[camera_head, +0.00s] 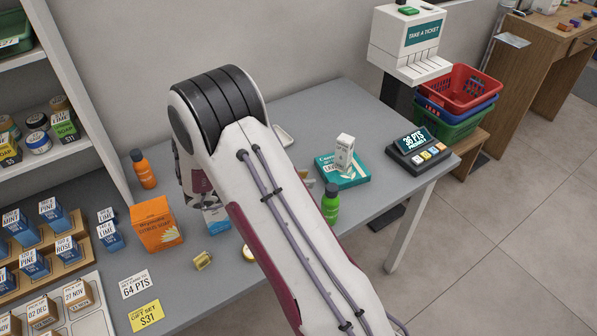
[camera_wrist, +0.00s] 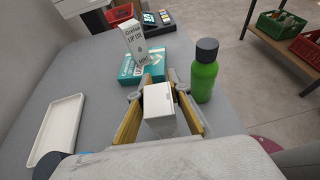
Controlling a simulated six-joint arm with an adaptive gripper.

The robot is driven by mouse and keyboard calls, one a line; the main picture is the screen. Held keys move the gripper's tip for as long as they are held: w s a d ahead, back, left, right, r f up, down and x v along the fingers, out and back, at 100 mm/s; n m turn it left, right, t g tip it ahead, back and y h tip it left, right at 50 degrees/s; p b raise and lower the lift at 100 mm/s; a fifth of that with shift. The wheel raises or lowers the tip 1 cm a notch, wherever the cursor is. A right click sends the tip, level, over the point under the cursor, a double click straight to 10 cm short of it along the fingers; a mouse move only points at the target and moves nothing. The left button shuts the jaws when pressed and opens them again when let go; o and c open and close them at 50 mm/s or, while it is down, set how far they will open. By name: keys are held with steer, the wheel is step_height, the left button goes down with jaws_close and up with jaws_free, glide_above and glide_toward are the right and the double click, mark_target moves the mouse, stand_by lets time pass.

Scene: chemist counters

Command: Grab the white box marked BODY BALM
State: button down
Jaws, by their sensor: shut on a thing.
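In the wrist view, my gripper (camera_wrist: 165,90) has its yellow-lined fingers closed on a plain-topped white box (camera_wrist: 159,100), one finger on each side. No lettering on this box can be read, so BODY BALM cannot be confirmed on it. In the head view my arm covers the gripper and the box. Another small white box (camera_head: 344,152) stands on a teal box (camera_head: 352,177); the wrist view shows LIP OIL on the white one (camera_wrist: 138,48).
A green bottle (camera_wrist: 204,76) stands close to the right of my fingers. A white tray (camera_wrist: 57,125) lies to the left. A keypad display (camera_head: 420,148) sits at the counter's right end. An orange box (camera_head: 155,222) and an orange bottle (camera_head: 143,170) stand left of my arm.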

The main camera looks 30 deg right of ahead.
steer(key=s+a, duration=0.5)
steer(key=s, duration=0.8)
steer(key=shift+a, duration=0.1)
stand_by(0.3)
